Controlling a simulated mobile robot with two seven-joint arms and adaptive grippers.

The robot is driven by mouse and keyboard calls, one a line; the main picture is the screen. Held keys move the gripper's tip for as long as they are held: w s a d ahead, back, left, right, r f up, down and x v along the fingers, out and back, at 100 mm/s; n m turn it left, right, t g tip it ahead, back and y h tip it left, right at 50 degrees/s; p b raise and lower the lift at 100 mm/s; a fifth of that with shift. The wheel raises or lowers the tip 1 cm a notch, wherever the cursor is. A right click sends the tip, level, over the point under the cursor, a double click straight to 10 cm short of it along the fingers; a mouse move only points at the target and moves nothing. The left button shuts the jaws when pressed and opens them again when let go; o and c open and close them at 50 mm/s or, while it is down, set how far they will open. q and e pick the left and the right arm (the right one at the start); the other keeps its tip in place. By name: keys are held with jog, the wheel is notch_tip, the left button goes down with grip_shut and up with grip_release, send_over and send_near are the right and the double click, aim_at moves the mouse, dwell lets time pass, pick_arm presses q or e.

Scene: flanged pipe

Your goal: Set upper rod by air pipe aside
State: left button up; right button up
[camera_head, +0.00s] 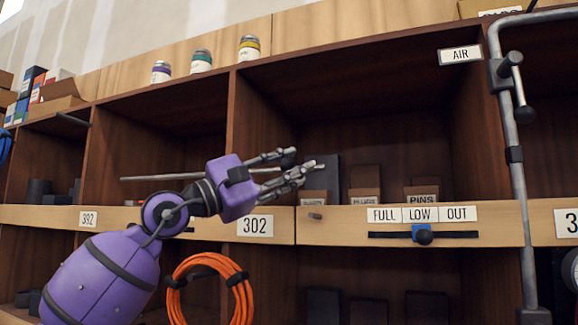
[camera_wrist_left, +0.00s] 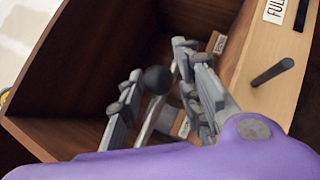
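My left gripper (camera_head: 302,160), on the purple arm, is in front of the open shelf compartment above the FULL/LOW/OUT labels. A long thin grey rod (camera_head: 155,177) runs nearly level behind the gripper's body and in between its fingers. In the left wrist view, a grey rod (camera_wrist_left: 148,124) with a black ball (camera_wrist_left: 157,80) lies between the two fingers of the left gripper (camera_wrist_left: 162,62). The fingers stand apart; I cannot tell whether they grip the rod. The grey air pipe (camera_head: 517,185) stands at the right, with a black-knobbed lever (camera_head: 518,85) near its top. My right gripper is not in view.
A short peg (camera_head: 316,216) sticks out of the shelf front; it also shows in the left wrist view (camera_wrist_left: 272,72). A slider (camera_head: 423,236) sits under LOW. An orange cable coil (camera_head: 210,290) hangs below. Boxes (camera_head: 364,185) stand inside the compartment. Cans (camera_head: 249,48) stand on top.

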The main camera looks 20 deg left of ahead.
pick_arm(q)
jog(key=c, duration=0.5)
grip_shut()
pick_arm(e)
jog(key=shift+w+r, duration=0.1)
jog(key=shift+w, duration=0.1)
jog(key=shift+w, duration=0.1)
pick_arm(q)
jog(key=a+b, duration=0.1)
jog(key=a, duration=0.8)
jog(key=shift+w+a, duration=0.2)
jog(key=shift+a, duration=0.2)
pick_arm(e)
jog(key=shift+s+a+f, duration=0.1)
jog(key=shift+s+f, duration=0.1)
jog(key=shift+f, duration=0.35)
pick_arm(q)
jog(key=shift+d, duration=0.1)
